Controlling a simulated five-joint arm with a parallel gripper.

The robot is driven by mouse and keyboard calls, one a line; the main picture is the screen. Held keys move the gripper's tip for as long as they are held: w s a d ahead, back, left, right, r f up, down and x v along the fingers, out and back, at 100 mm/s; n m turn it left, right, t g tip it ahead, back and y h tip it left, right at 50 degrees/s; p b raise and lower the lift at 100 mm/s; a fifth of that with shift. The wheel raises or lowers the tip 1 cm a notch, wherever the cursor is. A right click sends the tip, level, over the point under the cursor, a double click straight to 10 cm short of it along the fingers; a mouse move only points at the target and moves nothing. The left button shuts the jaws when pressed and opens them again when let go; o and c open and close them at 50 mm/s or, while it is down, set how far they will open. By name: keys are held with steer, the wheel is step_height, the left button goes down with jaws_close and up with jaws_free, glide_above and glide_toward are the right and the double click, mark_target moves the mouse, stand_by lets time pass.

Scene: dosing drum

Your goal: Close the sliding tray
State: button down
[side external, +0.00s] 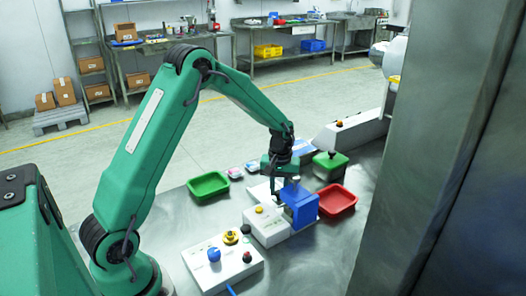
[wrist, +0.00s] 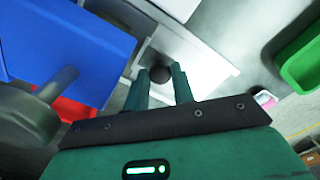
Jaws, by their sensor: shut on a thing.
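The sliding tray (wrist: 200,68) is a pale, flat piece in the upper middle of the wrist view, with a dark round knob (wrist: 161,66) at its near side. My gripper (wrist: 161,74) has its two green fingers closed around this knob. In the side view my gripper (side external: 277,181) reaches down beside the blue drum housing (side external: 302,206), and a white part of the tray (side external: 258,191) shows to its left. The fingertips and knob are hard to make out there. How far the tray stands out is partly hidden by my gripper.
A red tray (side external: 338,200) lies right of the blue housing; a green tray (side external: 208,186) lies to the left. A white control box (side external: 222,264) with buttons stands in front. A grey round-ended part (wrist: 25,115) sits close left of my gripper. A green-topped box (side external: 330,163) stands behind.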

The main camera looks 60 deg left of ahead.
steer(key=shift+d, duration=0.3)
steer(key=c, duration=1.2)
jaws_free()
steer(key=shift+o, duration=0.2)
steer(key=shift+a+r, duration=0.1)
steer(key=shift+r, duration=3.85)
